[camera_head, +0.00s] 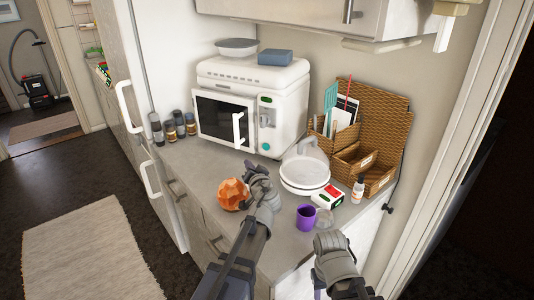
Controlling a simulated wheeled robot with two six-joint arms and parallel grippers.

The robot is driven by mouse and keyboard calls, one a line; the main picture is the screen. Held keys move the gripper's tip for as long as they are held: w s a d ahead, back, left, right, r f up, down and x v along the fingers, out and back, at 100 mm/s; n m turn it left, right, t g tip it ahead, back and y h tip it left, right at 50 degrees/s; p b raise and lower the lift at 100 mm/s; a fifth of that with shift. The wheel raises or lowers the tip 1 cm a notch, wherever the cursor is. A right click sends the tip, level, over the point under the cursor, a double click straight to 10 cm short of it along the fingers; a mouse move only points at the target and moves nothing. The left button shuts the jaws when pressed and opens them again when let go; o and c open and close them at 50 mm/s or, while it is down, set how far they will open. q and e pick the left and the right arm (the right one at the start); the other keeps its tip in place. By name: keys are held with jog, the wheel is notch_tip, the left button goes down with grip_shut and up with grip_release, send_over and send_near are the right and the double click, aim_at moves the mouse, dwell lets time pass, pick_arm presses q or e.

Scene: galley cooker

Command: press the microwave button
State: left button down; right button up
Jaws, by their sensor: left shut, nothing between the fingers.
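The white microwave (289,119) stands on the counter against the wall, with its dark-windowed door closed and a white handle on the door's right side. Its control panel on the right of the front has a small green display, a knob and a round teal button (266,146) low down. My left gripper (251,168) is shut and empty, in front of the microwave and a little below the button in the picture. It appears apart from the button. My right gripper (328,241) is low at the counter's front right; its fingers are not clear.
An orange faceted object (233,195) lies left of my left gripper. White plates (305,173), a purple cup (306,217), a red-and-white box (329,197) and a small bottle (358,189) stand to the right. Several spice jars (171,128) are left of the microwave; wicker organizers (376,125) are at right.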

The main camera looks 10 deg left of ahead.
aim_at(266, 147)
pick_arm(q)
jog(key=shift+w, duration=0.15)
jog(key=shift+w, duration=0.1)
dwell(0.3)
jog(key=shift+w+d, duration=0.4)
jog(key=shift+w, duration=1)
jog(key=shift+w+d, duration=0.4)
jog(key=shift+w, duration=0.95)
jog(key=shift+w+d, duration=0.4)
jog(key=shift+w, duration=1)
jog(key=shift+w, duration=0.15)
jog(key=shift+w+d, duration=0.1)
jog(key=shift+w, duration=0.15)
jog(key=shift+w+d, duration=0.15)
jog(key=shift+w, duration=0.25)
jog(key=shift+s, duration=0.15)
jog(key=shift+s+a, duration=0.25)
jog(key=shift+s, duration=0.45)
